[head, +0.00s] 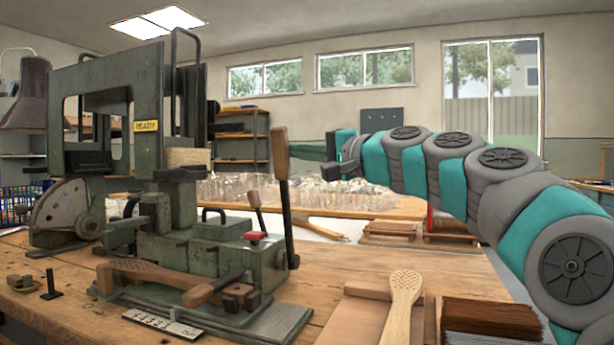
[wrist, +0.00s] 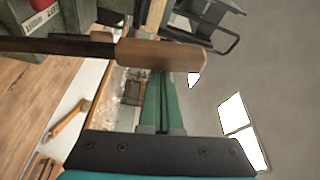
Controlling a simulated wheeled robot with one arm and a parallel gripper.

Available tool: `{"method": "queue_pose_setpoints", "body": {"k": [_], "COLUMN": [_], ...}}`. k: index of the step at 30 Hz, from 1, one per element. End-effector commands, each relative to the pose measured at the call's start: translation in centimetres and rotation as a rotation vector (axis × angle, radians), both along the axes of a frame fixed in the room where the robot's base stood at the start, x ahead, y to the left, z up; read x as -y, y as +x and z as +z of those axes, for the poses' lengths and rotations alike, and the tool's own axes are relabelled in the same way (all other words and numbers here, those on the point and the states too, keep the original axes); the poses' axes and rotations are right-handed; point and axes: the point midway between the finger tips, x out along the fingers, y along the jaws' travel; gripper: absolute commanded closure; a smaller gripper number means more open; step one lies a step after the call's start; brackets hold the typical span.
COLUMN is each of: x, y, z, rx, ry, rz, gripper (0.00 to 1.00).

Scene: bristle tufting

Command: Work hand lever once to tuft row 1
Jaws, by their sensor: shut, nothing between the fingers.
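The green tufting machine (head: 185,215) stands on the wooden bench at the left in the head view. Its hand lever (head: 288,225) stands nearly upright at the machine's right side, with a wooden grip (head: 280,155) on top. In the wrist view the wooden grip (wrist: 160,58) lies across the picture just past my fingertips. My gripper (head: 331,170) is to the right of the grip in the head view, at about its height. Its green fingers (wrist: 164,85) are together and empty. The gripper looks apart from the lever; the exact gap is hard to tell.
A second, shorter wooden-handled lever (head: 257,208) sits close to the hand lever. A perforated wooden paddle (head: 404,295) and stacks of brown bristles (head: 488,322) lie at the front right.

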Motion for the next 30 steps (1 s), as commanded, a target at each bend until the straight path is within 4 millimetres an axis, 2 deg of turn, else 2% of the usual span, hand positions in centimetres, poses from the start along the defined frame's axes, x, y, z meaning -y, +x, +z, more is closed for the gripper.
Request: {"method": "queue_pose_setpoints", "body": {"k": [1, 3, 9, 15, 22, 30], "x": [-0.7, -1.3, -2.7, -4.1, -5.2, -5.8], "y": [-1.2, -2.8, -6.5, -9.8, -12.4, -13.8], "z": [-1.2, -1.4, -2.2, -4.1, -6.5, -8.3], "rx": [0.041, 0.102, 0.105, 0.102, 0.100, 0.099], "ry": [-0.015, -0.040, -0.045, -0.044, -0.043, -0.043], "rz": [0.008, 0.011, 0.006, 0.008, 0.008, 0.006], "gripper": [1.00, 1.00, 1.00, 1.00, 1.00, 1.00]}}
